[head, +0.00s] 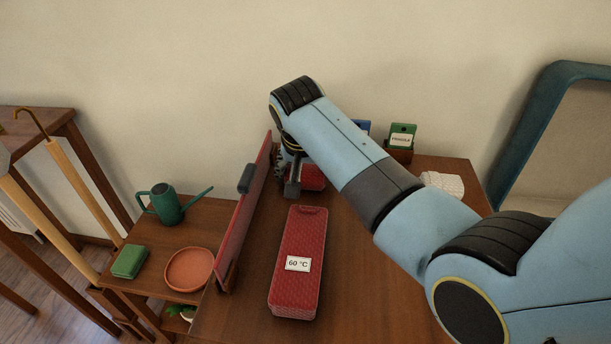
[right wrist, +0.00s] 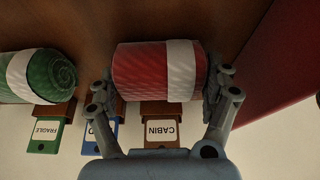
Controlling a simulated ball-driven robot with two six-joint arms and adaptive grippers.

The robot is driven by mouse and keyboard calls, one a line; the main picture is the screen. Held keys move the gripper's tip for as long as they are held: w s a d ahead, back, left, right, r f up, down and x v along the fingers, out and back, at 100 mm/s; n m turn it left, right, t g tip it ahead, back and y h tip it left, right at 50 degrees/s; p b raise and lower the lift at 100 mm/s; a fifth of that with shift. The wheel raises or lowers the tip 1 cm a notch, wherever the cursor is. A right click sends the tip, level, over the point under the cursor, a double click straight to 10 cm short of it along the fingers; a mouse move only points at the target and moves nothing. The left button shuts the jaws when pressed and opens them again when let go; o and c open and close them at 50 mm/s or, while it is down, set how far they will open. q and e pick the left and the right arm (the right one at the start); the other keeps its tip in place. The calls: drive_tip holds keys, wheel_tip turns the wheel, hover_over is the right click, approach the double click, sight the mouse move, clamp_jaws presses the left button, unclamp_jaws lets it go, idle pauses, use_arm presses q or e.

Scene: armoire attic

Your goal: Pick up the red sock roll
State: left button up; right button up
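The red sock roll (right wrist: 144,72) with a white band lies in front of the holder labelled CABIN in the right wrist view. In the head view it shows as a red patch (head: 313,177), partly hidden by my right gripper. My right gripper (right wrist: 160,88) has one finger at each end of the roll. Both fingers are very close to it; I cannot tell whether they press on it. My left gripper is not in view.
A green roll (right wrist: 40,75) lies beside the red one. Card holders marked CABIN (right wrist: 161,133) and FRAGILE (right wrist: 45,133) stand behind. A white patterned roll (head: 442,183) lies right.

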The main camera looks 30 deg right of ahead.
drive_tip(key=c, duration=0.6)
drive_tip(key=shift+o, duration=0.2)
